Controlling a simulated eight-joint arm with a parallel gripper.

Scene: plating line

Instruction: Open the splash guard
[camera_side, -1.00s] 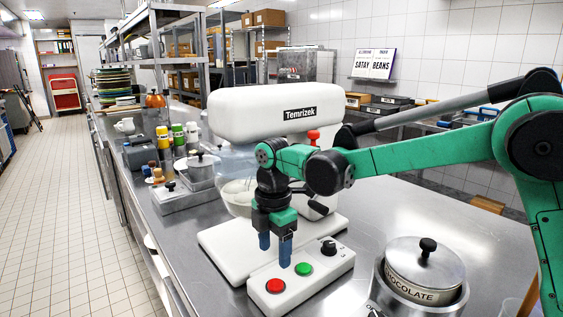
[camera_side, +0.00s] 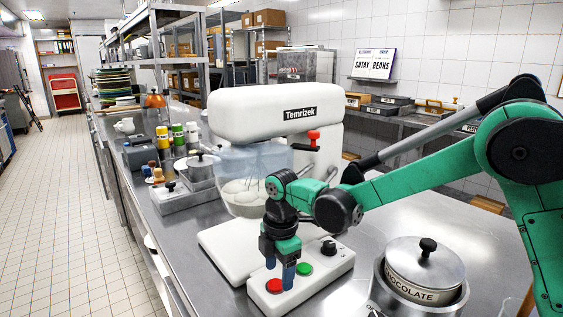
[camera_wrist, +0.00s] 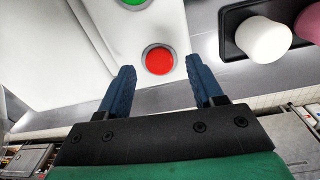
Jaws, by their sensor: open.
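The splash guard (camera_side: 236,163) is a clear bluish shield under the head of the white mixer (camera_side: 275,112), around the top of the bowl (camera_side: 240,199) and whisk. It looks closed across the front. A white control box (camera_side: 322,274) in front of the mixer carries a red button (camera_side: 274,286), a green button (camera_side: 304,269) and a black knob. My gripper (camera_side: 279,277) points down over the red button end, its blue fingers apart and empty. In the wrist view, the red button (camera_wrist: 159,60) shows between the fingertips (camera_wrist: 161,66). Whether they touch the box is unclear.
A red-knobbed lever (camera_side: 313,136) sits on the mixer's side. A lidded chocolate pot (camera_side: 425,270) stands right of the control box. Jars and bottles (camera_side: 177,136) stand left of the mixer. Bare steel counter lies between box and pot.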

